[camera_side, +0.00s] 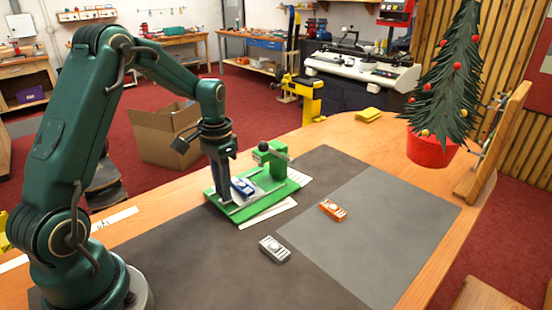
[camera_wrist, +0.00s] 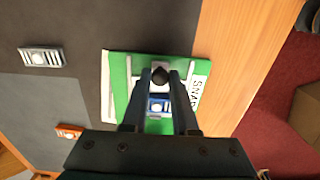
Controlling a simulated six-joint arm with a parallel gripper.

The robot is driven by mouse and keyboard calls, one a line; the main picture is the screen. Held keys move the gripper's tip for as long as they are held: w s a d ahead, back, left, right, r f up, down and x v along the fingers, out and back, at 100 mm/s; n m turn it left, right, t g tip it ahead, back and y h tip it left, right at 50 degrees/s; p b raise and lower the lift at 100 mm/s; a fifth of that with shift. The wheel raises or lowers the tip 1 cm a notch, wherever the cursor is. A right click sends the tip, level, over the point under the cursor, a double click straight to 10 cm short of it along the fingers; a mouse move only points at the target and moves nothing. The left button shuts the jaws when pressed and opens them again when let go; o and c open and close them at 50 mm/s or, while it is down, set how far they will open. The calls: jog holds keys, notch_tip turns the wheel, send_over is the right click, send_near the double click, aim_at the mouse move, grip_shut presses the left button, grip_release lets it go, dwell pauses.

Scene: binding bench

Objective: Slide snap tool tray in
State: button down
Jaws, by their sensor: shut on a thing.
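The green snap tool (camera_side: 214,198) lies on the bench mat, with an upright green press post (camera_side: 277,163) topped by a dark knob. On its base is a light tray (camera_side: 266,184) carrying a blue device (camera_side: 242,187); the blue device also shows between my fingers in the wrist view (camera_wrist: 158,104). My gripper (camera_side: 229,201) points down at the near-left end of the tray. In the wrist view its fingers (camera_wrist: 159,76) are shut on a dark round tray knob (camera_wrist: 160,74). The press post is hidden behind my gripper in the wrist view.
A grey device (camera_side: 275,249) and an orange device (camera_side: 333,209) lie loose on the mat, clear of the snap tool. A white strip with lettering (camera_wrist: 199,92) runs along the tool's edge. A yellow block (camera_side: 368,115) and a potted tree (camera_side: 430,147) stand farther back.

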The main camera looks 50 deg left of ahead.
jog(key=shift+w, duration=1.75)
jog(key=c, duration=1)
grip_release()
jog(key=shift+o, duration=0.2)
notch_tip(320, 180, up, 10)
